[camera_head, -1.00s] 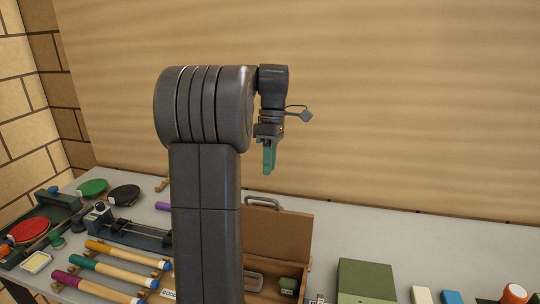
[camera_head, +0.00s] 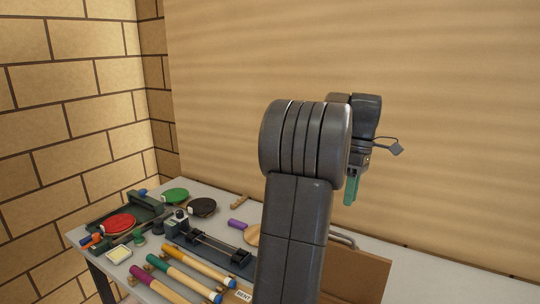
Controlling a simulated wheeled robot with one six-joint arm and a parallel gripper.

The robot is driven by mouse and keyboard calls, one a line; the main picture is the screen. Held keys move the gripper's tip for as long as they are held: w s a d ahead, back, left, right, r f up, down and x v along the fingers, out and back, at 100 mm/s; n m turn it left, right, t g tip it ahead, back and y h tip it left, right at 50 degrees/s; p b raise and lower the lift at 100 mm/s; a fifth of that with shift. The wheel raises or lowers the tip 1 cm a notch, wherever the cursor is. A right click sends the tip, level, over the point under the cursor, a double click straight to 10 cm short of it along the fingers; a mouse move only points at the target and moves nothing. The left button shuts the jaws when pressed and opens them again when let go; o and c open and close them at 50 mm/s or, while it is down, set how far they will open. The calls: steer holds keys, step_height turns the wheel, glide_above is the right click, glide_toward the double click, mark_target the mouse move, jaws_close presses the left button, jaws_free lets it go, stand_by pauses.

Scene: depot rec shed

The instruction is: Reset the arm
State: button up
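My gripper (camera_head: 351,188) hangs at the end of my raised, folded arm, with its green fingers pointing down. It is above and behind the workbench (camera_head: 455,276), in front of the plain tan wall, clear of the things on the bench. No object shows in it. The fingers are seen nearly edge-on and overlap, so I cannot tell whether they are open or shut. My arm hides part of the middle of the bench.
A brown box lid (camera_head: 355,278) stands up below my gripper. To the left are a red paddle (camera_head: 118,223), a green paddle (camera_head: 174,196), a black paddle (camera_head: 202,206), a clamp-like jig (camera_head: 215,248) and several coloured-grip handles (camera_head: 185,279). A brick wall (camera_head: 75,120) stands at left.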

mark_target(342, 236)
steer(key=p+x, duration=0.1)
steer(key=x, duration=1.1)
steer(key=shift+f, duration=0.15)
